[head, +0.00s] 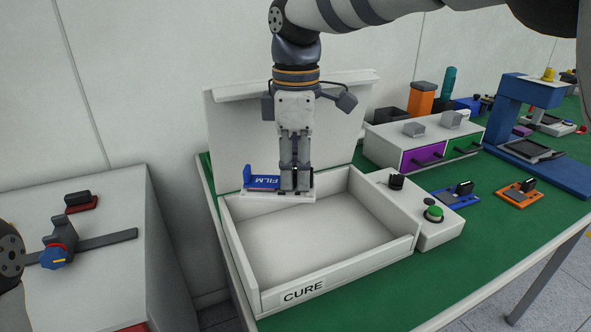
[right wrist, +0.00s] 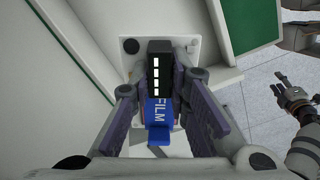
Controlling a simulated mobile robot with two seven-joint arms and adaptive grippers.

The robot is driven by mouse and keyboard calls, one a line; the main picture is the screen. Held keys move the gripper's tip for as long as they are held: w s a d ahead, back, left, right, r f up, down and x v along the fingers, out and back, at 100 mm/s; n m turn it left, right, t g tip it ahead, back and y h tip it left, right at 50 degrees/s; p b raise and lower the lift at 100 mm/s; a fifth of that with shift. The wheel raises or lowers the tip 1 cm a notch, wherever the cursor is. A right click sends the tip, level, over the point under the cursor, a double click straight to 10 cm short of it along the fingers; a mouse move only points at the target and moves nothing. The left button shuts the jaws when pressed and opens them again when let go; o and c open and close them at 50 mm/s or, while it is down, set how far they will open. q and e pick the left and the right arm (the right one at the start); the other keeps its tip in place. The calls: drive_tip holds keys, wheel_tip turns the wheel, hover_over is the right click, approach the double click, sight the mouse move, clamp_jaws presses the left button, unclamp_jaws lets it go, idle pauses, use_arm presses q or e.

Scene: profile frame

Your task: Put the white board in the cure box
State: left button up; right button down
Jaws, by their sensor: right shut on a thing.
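The white board (head: 250,196) is a flat white plate carrying a blue piece marked FILM (head: 263,183) and a dark block with white squares (right wrist: 160,72). My right gripper (head: 295,190) points down and is shut on the dark block of the board. The board is over the back left part of the cure box (head: 348,272); I cannot tell if it touches the rim. The box is an open white tray marked CURE, its floor bare, its lid (head: 235,135) raised behind. My left gripper (right wrist: 290,95) shows small in the right wrist view, its jaws unclear.
A control panel with a green button (head: 434,213) adjoins the box's right side. Blue (head: 456,195) and orange (head: 518,194) switch blocks, a drawer unit (head: 425,143) and a blue press (head: 520,110) stand farther right. A white cabinet (head: 100,200) is at left.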

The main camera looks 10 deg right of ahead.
approach(296, 248)
wheel_tip(296, 248, down, 5)
drive_tip(key=shift+f, duration=0.1)
idle(0.8)
drive_tip(key=shift+f, duration=0.6)
idle(0.6)
drive_tip(key=c, duration=1.4)
unclamp_jaws()
drive_tip(key=shift+c, duration=0.2)
wheel_tip(296, 248, up, 12)
drive_tip(key=shift+r, duration=0.1)
